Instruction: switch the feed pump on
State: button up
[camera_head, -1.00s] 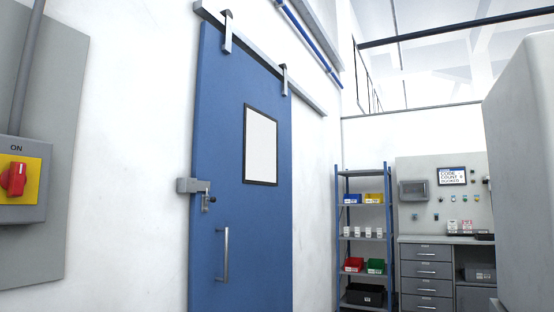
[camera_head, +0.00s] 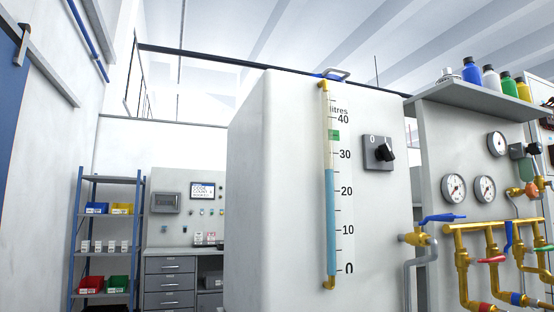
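A grey switch box (camera_head: 377,153) with a black rotary knob (camera_head: 386,152) is on the front of the large white tank (camera_head: 275,200). A "0" shows at the box's upper left; other markings are too small to read. I cannot tell whether this is the feed pump's switch. A sight glass (camera_head: 329,220) with a litre scale stands left of it, its blue column reaching about 26. A green marker (camera_head: 334,135) sits near 35. No pump is clearly seen. My gripper is not in view.
Right of the tank are a blue-handled valve (camera_head: 441,218), brass pipes (camera_head: 490,227), gauges (camera_head: 454,188) and a shelf (camera_head: 470,95) with bottles. A blue-framed rack (camera_head: 107,181) and a drawer bench (camera_head: 170,280) stand behind at left. The blue door (camera_head: 10,80) is at the left edge.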

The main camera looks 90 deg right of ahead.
aim_at(383, 151)
jog(key=z, duration=3.25)
